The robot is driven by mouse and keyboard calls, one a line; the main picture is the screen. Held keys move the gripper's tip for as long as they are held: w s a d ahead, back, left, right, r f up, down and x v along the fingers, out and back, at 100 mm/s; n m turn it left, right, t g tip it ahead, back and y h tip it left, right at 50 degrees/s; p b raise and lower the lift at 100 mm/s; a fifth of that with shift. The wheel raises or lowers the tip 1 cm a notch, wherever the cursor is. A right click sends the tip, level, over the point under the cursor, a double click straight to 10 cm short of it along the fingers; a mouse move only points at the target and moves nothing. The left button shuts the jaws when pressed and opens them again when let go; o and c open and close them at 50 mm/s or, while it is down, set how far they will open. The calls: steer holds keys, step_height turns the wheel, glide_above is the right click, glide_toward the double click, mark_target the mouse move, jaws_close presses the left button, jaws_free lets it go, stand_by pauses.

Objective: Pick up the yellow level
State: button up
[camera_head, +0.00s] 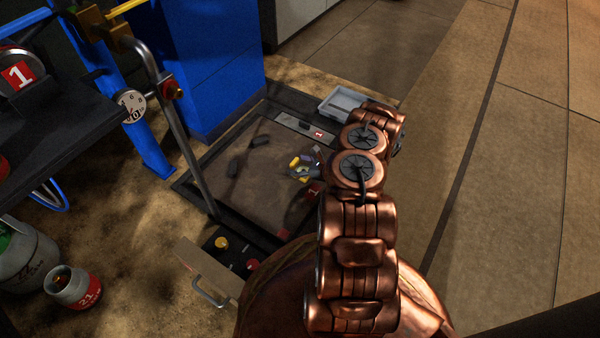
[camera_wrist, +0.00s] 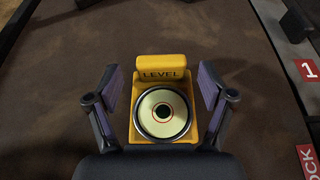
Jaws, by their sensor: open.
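The yellow level (camera_wrist: 161,66) has "LEVEL" in dark letters and a round bubble vial in a metal ring. In the wrist view it lies on a brown surface (camera_wrist: 55,75) between the two fingers of my gripper (camera_wrist: 158,95). The gripper is open, with a purple-faced finger on each side and a gap between each finger and the level. In the head view the yellow level (camera_head: 294,162) shows small beside my gripper (camera_head: 303,168), partly covered by it.
Dark blocks (camera_head: 236,164) lie on the framed platform (camera_head: 215,190). A metal strip with a red "1" label (camera_head: 318,133) runs along its far edge. A grey tray (camera_head: 341,102) stands beyond. A metal post (camera_head: 185,140) rises at the left, near a blue cabinet (camera_head: 205,60).

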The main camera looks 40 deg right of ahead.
steer(key=shift+b+x, duration=0.55)
steer(key=shift+x, duration=0.85)
steer(key=c, duration=1.1)
